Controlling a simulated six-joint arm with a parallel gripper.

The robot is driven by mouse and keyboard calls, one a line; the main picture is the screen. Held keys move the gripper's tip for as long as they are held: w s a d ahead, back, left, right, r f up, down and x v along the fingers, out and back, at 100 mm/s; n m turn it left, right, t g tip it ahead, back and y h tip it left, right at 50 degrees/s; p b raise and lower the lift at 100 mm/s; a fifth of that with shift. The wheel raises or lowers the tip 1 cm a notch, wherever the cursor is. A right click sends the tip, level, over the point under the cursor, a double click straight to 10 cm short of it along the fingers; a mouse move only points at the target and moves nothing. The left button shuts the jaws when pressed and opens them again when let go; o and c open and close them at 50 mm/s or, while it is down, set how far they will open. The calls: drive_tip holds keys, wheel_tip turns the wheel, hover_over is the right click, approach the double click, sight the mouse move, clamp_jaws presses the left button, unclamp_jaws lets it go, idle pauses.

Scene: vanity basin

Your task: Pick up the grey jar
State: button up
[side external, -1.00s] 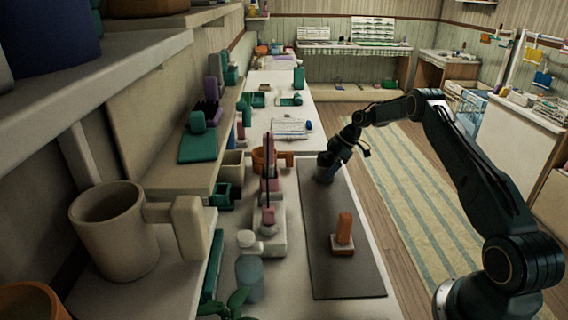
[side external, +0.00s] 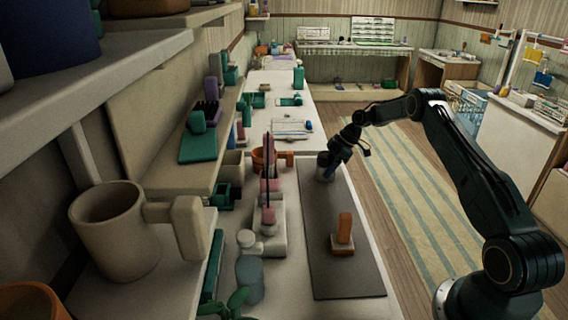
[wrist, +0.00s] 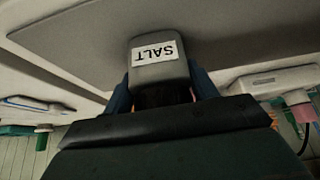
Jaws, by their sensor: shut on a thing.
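The grey jar (wrist: 158,66) carries a white label reading "SALT", which shows upside down in the wrist view. In the side external view the jar (side external: 323,161) is small and partly hidden by my gripper, at the far end of the dark grey mat (side external: 335,275). My gripper (side external: 331,170) is shut on the jar, with a blue finger on each side of it in the wrist view (wrist: 160,90). I cannot tell whether the jar touches the mat.
An orange and white block-like object (side external: 343,232) stands on the near part of the mat. An orange mug (side external: 264,160) stands left of the jar. A grey-blue bottle (side external: 250,278) and a white stand with a pink item (side external: 268,215) line the counter's left side.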

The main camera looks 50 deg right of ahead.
drive_tip(key=shift+r, duration=5)
drive_tip(key=o, duration=0.7)
drive_tip(key=shift+c, duration=0.2)
drive_tip(key=c, duration=1.1)
